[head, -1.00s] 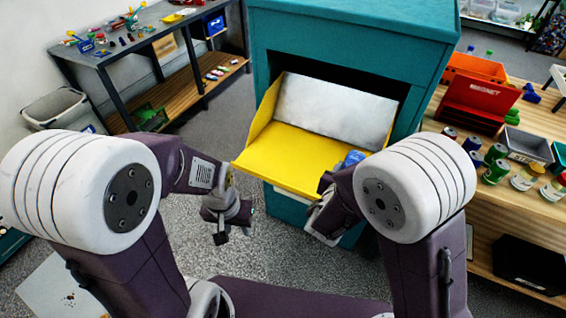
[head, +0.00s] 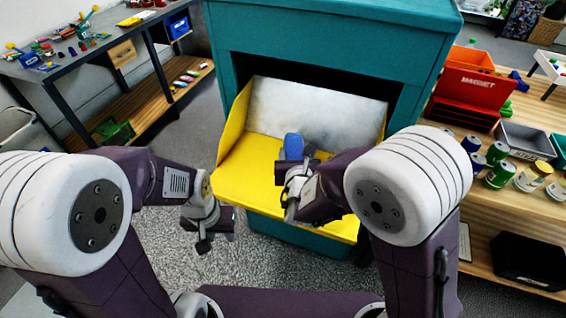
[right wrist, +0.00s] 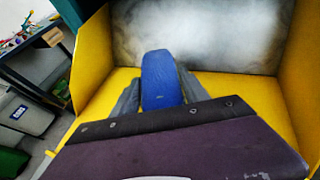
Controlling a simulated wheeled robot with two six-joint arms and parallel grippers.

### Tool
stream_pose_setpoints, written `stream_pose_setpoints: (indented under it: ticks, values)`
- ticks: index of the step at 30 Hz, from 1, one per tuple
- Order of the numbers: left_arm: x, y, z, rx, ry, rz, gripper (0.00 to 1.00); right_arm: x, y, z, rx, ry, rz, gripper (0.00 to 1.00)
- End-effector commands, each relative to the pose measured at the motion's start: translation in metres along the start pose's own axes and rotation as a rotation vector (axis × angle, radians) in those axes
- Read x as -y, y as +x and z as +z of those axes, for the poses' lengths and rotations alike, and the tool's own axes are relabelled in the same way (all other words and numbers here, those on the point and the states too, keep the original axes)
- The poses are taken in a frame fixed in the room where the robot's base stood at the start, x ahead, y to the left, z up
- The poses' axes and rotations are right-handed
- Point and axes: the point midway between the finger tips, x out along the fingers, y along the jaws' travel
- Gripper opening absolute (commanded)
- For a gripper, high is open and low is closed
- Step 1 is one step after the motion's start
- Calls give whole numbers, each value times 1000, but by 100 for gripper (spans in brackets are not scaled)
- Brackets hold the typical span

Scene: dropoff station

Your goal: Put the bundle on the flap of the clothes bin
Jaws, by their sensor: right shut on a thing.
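The clothes bin (head: 325,50) is a teal box with a dark opening, and its yellow flap (head: 235,180) is folded down with a pale metal plate behind it. The bundle (head: 292,146) is blue. My right gripper (head: 288,168) is shut on the bundle and holds it over the flap, inside its side walls. In the right wrist view the bundle (right wrist: 160,82) stands between the grey fingers in front of the metal plate; its lower end is hidden. My left gripper (head: 208,238) hangs over the floor left of the flap, and its jaw state is unclear.
At the right a wooden shelf carries a red box (head: 472,92), a grey tray (head: 524,140) and several cans. A grey workbench (head: 80,65) stands at the left. Speckled floor lies free between bench and bin.

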Motion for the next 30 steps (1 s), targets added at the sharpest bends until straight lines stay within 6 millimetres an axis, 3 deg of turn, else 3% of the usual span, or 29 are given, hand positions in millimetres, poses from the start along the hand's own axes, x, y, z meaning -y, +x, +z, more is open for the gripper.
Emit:
stream_pose_setpoints:
  ticks: [3,6,11,18,29,30]
  values:
    - [0,-1,0,0,0,0,36,-23,16,-10,0,-1,1,5]
    - [0,-2,0,0,0,0,36,-34,24,-14,2,1,0,5]
    - [0,-1,0,0,0,0,36,-36,27,-18,1,2,-2,5]
    - [0,6,0,0,0,0,36,-36,41,-52,0,1,-2,5]
    - [0,10,1,0,0,0,36,-36,43,-56,2,3,-1,5]
    - [0,10,1,0,0,0,36,-36,42,-56,1,3,-2,55]
